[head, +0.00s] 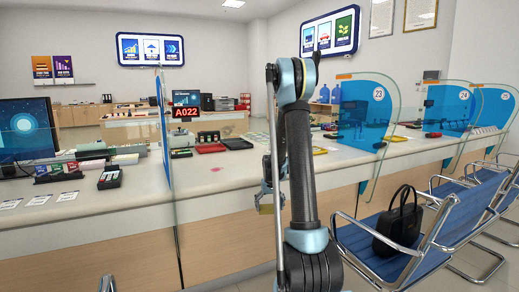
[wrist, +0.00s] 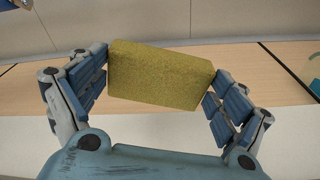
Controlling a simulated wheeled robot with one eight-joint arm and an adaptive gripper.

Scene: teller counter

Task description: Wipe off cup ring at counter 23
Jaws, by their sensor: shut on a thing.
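A yellow sponge (wrist: 160,75) is held between the two blue-padded fingers of my gripper (wrist: 158,88) in the wrist view. The sponge also shows in the head view (head: 265,208), partly behind my arm, in front of the counter's wooden front and below the counter top. A small pinkish-red mark (head: 216,169) lies on the pale counter top (head: 235,175), left of my arm; its exact shape is too small to tell. The sponge is apart from the mark. A blue panel numbered 23 (head: 378,94) stands right of my arm.
A clear divider (head: 168,130) stands left of the mark. A red tray (head: 210,148) and a dark tray (head: 237,144) lie behind it. A black bag (head: 398,218) sits on blue chairs (head: 445,210) at the right. The counter around the mark is clear.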

